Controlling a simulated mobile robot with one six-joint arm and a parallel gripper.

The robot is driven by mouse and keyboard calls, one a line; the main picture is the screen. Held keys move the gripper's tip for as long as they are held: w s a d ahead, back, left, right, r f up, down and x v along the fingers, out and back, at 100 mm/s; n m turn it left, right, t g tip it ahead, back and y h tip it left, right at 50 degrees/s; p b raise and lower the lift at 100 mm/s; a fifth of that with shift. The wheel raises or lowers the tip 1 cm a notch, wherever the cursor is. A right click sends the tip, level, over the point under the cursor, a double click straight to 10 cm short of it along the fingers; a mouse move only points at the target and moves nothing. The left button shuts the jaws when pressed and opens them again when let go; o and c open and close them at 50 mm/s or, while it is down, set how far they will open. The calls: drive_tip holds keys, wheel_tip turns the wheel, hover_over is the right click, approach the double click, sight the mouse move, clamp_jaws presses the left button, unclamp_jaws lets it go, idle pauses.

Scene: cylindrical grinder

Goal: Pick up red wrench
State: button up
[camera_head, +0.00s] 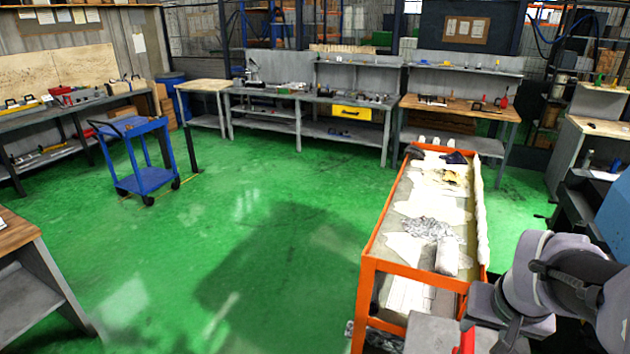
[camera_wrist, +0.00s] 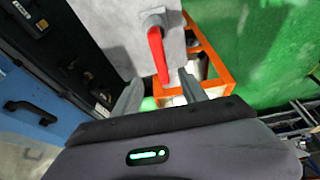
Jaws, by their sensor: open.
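The red wrench (camera_wrist: 156,52) lies on a grey surface (camera_wrist: 112,30) in the wrist view. Its grey head points to the top of the picture, and its red handle points down toward my gripper. My gripper (camera_wrist: 160,88) is open and empty. Its two fingers show on either side of the handle's lower end, with gaps between. The height of the fingers over the handle is hard to tell. In the head view my gripper (camera_head: 505,335) is at the lower right, beside a grey top (camera_head: 430,335), its fingertips not clear. A bit of red shows at that top's edge.
An orange-framed cart (camera_head: 365,275) with cloths and papers stands beside the grey top. A blue machine (camera_wrist: 25,95) with a black handle is left in the wrist view. A blue trolley (camera_head: 150,178) and benches stand farther off. Green floor between is clear.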

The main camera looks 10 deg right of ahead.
sight(470, 345)
drive_tip(key=b+x, duration=0.3)
drive_tip(key=x, duration=0.8)
drive_tip(key=shift+s+f, duration=0.1)
drive_tip(key=shift+f, duration=0.15)
drive_tip(key=b+x, duration=0.1)
drive_tip(key=x, duration=0.4)
drive_tip(key=shift+w+d+f+b, duration=0.2)
drive_tip(key=shift+w+b, duration=0.2)
drive_tip(key=shift+w, duration=0.1)
drive_tip(key=shift+s+r, duration=0.1)
drive_tip(key=shift+r, duration=0.05)
clamp_jaws()
